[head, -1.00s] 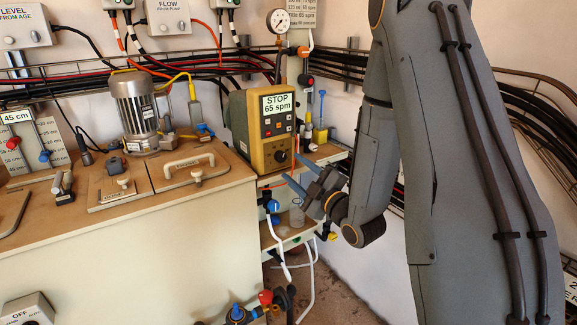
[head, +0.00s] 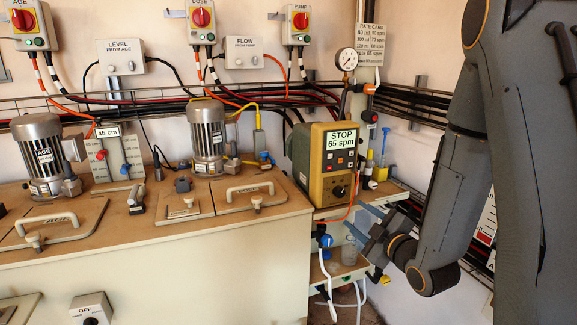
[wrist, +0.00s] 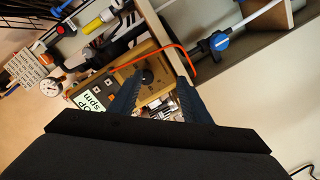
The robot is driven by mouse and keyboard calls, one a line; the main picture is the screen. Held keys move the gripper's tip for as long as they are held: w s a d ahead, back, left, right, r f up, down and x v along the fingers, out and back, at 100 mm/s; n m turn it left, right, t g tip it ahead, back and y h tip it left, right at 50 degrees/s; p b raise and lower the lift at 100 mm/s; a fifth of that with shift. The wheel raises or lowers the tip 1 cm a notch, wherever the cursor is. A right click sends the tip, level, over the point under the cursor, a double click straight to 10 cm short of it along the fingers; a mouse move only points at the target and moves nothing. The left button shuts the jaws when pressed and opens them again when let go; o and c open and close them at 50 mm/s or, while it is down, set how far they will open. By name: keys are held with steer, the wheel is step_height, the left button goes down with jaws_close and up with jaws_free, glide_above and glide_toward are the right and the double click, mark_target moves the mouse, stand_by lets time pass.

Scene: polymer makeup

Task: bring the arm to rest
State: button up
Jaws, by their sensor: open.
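My gripper (head: 362,222) is in front of the shelf below the yellow pump unit, at the right of the head view. Its blue-grey fingers point left and are apart, with nothing seen between them. My grey arm (head: 458,200) comes down from the upper right, bent at the elbow. In the wrist view the two dark fingers of my gripper (wrist: 158,95) are spread, with the pump unit (wrist: 125,75) beyond them. The pump unit also shows in the head view (head: 312,160), its display reading STOP 65 spm.
A cream tank cabinet (head: 190,265) with lidded hatches fills the left. A lower shelf (head: 345,265) holds a clear beaker (head: 349,252). A blue-handled valve (head: 326,241) and orange tube are close to my gripper.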

steer(key=s+a+r+m+g+h+p, duration=0.1)
steer(key=s+m+g, duration=0.3)
steer(key=s, duration=0.5)
steer(key=s+a+r+m+g+h+p, duration=0.1)
steer(key=s+m+g, duration=0.4)
steer(key=s, duration=0.5)
steer(key=s+a+r+m+g+h+p, duration=0.1)
steer(key=s+m+g+h+p, duration=0.1)
steer(key=s+m+g+p, duration=0.2)
steer(key=s+g, duration=0.3)
steer(key=s, duration=0.2)
steer(key=shift+s+r+m+h, duration=0.25)
steer(key=shift+s+m+h, duration=0.05)
steer(key=shift+s+m, duration=0.1)
steer(key=shift+w+d, duration=0.1)
stand_by(0.4)
